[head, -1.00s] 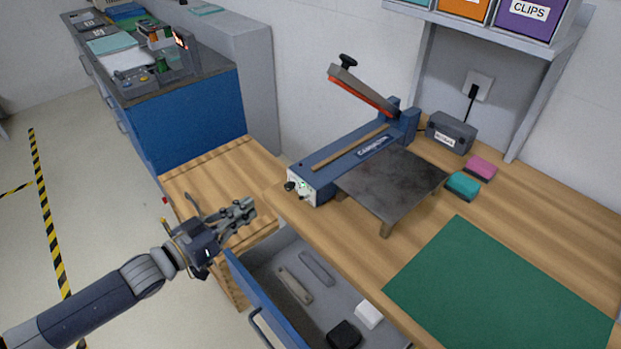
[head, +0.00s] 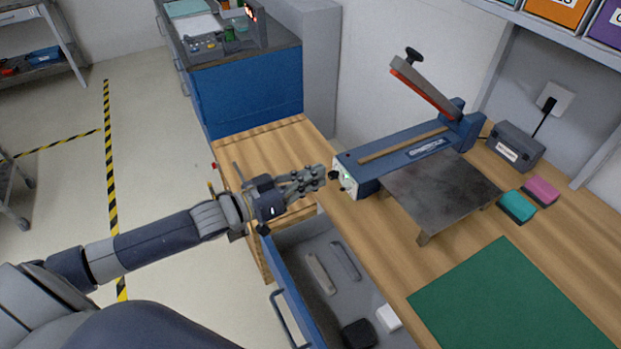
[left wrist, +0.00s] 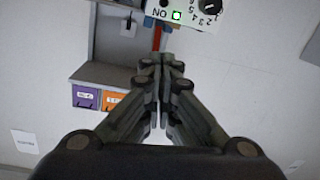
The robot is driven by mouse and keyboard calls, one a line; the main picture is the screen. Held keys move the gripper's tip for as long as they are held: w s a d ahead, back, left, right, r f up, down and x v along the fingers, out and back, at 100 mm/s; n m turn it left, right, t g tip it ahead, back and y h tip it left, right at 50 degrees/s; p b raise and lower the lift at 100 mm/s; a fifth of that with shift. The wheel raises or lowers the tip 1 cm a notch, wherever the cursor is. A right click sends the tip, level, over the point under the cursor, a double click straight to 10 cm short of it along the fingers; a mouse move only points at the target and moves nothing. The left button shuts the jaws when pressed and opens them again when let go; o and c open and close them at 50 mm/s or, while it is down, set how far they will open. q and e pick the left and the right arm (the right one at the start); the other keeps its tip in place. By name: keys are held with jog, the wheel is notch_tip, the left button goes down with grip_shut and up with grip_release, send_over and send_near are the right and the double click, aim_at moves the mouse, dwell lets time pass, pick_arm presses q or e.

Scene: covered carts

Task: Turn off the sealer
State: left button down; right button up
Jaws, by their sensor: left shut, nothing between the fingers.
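The blue sealer (head: 407,150) stands on the wooden bench with its arm (head: 425,87) raised. Its pale front panel (head: 343,175) faces my left gripper and carries dark knobs and a green light. In the left wrist view the panel (left wrist: 189,14) is at the top edge, upside down, with a lit green lamp (left wrist: 176,15), the word "ON" and a numbered dial (left wrist: 210,5). A switch at the panel's upper left is partly cut off. My left gripper (head: 320,175) is shut and empty, its tips close to the panel; contact cannot be told. My right gripper is not in view.
Below the gripper a drawer (head: 287,300) stands open with tools inside. A dark plate (head: 440,195) stands in front of the sealer. A green mat (head: 510,300), teal and pink blocks and a grey box (head: 515,145) are on the bench.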

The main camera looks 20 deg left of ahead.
pick_arm(q)
jog(key=p, duration=0.2)
send_over(346, 189)
jog(key=a, duration=0.2)
jog(key=f, duration=0.2)
jog(key=s+f, duration=0.1)
jog(key=shift+s+a+f+p, duration=0.1)
jog(key=shift+s+f+p, duration=0.1)
jog(key=shift+f+p, duration=0.15)
jog(key=shift+f, duration=0.15)
